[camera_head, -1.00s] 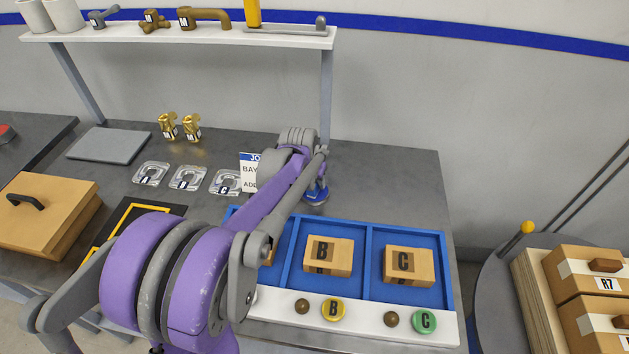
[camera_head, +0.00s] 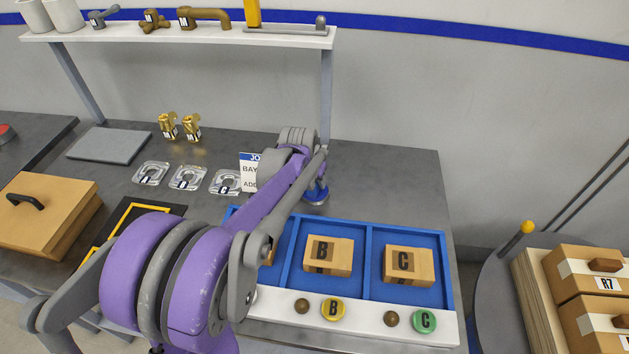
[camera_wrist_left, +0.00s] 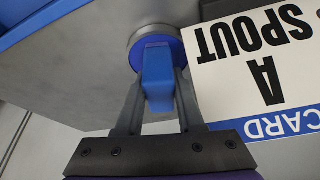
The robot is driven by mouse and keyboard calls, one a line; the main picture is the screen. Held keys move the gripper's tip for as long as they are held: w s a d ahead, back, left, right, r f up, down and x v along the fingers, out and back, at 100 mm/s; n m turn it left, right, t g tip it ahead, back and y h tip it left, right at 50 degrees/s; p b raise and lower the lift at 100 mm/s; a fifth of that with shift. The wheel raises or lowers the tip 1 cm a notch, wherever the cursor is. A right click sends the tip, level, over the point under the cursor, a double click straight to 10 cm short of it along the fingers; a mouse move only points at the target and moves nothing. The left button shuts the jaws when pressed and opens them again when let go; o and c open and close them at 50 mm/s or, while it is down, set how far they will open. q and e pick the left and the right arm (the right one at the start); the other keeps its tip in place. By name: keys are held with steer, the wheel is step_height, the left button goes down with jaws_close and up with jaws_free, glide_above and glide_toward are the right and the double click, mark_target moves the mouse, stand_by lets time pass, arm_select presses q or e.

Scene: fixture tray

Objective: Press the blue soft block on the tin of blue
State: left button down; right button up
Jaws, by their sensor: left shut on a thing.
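My left gripper (camera_wrist_left: 157,105) is shut on the blue soft block (camera_wrist_left: 157,78) in the left wrist view. The block's far end lies over the blue inside of a round grey-rimmed tin (camera_wrist_left: 133,44) and appears to touch it; the exact contact is hard to tell. In the head view the tin (camera_head: 316,199) stands on the table behind the blue tray, and my left arm hides most of the gripper and block. My right gripper is not in view.
The blue fixture tray (camera_head: 369,268) holds boxes marked B (camera_head: 328,255) and C (camera_head: 409,266). A white job card (camera_head: 249,172) stands left of the gripper. Clear clips, brass fittings and a shelf (camera_head: 200,34) are further left and back. The table right of the tin is clear.

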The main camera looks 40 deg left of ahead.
arm_select(q)
steer(key=shift+r+p, duration=1.9)
steer(key=shift+r, duration=1.6)
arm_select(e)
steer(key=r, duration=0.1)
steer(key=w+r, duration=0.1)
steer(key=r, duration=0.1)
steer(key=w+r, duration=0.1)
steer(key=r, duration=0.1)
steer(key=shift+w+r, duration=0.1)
